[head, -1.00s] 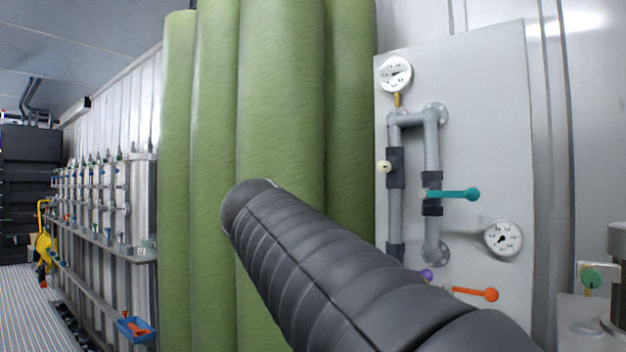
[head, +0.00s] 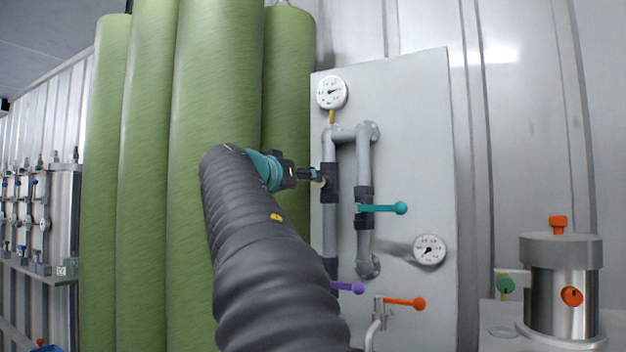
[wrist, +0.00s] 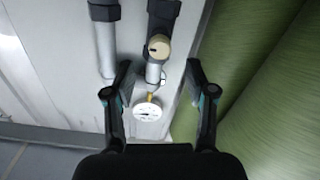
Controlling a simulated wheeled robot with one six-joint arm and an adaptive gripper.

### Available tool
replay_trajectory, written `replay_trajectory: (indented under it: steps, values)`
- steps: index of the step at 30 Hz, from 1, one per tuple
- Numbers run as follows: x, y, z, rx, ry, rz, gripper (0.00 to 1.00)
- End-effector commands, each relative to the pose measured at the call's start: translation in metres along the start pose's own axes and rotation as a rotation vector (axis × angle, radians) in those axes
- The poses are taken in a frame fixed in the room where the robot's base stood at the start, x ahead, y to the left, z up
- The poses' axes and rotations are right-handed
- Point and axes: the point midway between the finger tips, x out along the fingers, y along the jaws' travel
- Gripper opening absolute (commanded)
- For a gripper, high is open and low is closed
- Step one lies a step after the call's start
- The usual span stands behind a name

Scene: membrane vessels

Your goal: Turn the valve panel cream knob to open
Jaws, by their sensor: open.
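The cream knob (wrist: 158,46) shows in the wrist view as a round cap with a dark mark, on the dark valve body of a grey pipe. It lies just beyond and between the fingertips of my open gripper (wrist: 158,72), with a visible gap to each finger. In the head view my gripper (head: 309,174) reaches the left side of the valve panel (head: 420,150), close to the knob, which is mostly hidden there. I cannot tell whether the fingers overlap the knob in depth. The gripper holds nothing.
The panel also carries a teal lever (head: 385,208), a purple lever (head: 348,287), an orange lever (head: 405,303), an upper gauge (head: 332,92) and a lower gauge (head: 429,249). Tall green membrane vessels (head: 140,200) stand close on the left. A steel canister (head: 560,290) is at the right.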

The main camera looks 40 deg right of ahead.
Motion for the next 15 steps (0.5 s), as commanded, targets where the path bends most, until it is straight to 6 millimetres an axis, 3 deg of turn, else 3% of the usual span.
replay_trajectory:
  steps: [6,15]
  values:
    - [0.04,0.001,-0.001,-0.002,-0.001,0.003,0.56]
    - [0.067,0.0,-0.001,0.0,0.0,-0.001,0.56]
